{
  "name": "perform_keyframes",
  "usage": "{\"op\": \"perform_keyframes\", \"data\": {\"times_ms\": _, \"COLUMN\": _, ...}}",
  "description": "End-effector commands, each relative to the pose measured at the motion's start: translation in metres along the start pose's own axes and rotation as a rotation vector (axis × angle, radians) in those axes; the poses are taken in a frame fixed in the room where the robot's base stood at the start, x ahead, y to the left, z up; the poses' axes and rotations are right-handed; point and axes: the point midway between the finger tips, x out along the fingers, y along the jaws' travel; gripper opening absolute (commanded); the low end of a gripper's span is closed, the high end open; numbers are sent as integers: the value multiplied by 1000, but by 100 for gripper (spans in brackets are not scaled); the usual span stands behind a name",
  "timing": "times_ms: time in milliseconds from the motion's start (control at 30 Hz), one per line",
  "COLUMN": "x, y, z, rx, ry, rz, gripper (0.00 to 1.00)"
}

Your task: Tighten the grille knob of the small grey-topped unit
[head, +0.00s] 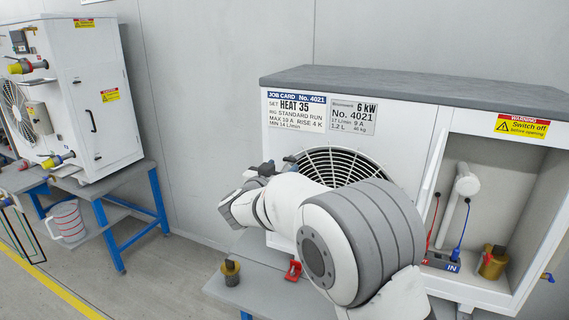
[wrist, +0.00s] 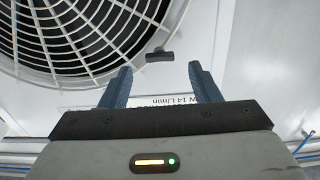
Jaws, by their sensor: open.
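The small grey-topped unit (head: 400,88) stands at the right in the head view, with a round fan grille (head: 345,160) on its white front. In the wrist view the grille (wrist: 85,30) fills the upper left. The grille knob (wrist: 160,55), a small dark bar on a short stem, sits just outside the grille's rim. My gripper (wrist: 161,68) is open, its two blue fingers apart, with the knob just beyond and between the fingertips. Nothing is between the fingers.
A job card (head: 297,110) and a rating plate (head: 353,117) are above the grille. An open bay with a brass-coloured fitting (head: 493,262) is at the right. A red clip (head: 293,271) and a dark-topped brass piece (head: 231,272) lie on the bench. Another white unit (head: 90,120) stands left.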

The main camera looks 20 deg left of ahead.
Motion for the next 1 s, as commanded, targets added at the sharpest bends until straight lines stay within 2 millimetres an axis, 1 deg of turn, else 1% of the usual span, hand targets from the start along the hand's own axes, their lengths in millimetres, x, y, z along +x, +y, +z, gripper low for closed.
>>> {"op": "perform_keyframes", "data": {"times_ms": 33, "x": 10, "y": 1, "z": 1, "rx": 0, "ry": 0, "rz": 3, "gripper": 56}}
{"op": "perform_keyframes", "data": {"times_ms": 100, "x": 19, "y": 1, "z": 0, "rx": 0, "ry": -1, "rz": 2, "gripper": 56}}
{"op": "perform_keyframes", "data": {"times_ms": 233, "x": 32, "y": 0, "z": 0, "rx": 1, "ry": 0, "rz": 1, "gripper": 56}}
{"op": "perform_keyframes", "data": {"times_ms": 367, "x": 38, "y": 0, "z": 0, "rx": 1, "ry": 0, "rz": -2, "gripper": 56}}
{"op": "perform_keyframes", "data": {"times_ms": 600, "x": 38, "y": 0, "z": 0, "rx": 0, "ry": -1, "rz": -3, "gripper": 56}}
{"op": "perform_keyframes", "data": {"times_ms": 1000, "x": 37, "y": -1, "z": 0, "rx": 1, "ry": 0, "rz": -3, "gripper": 23}}
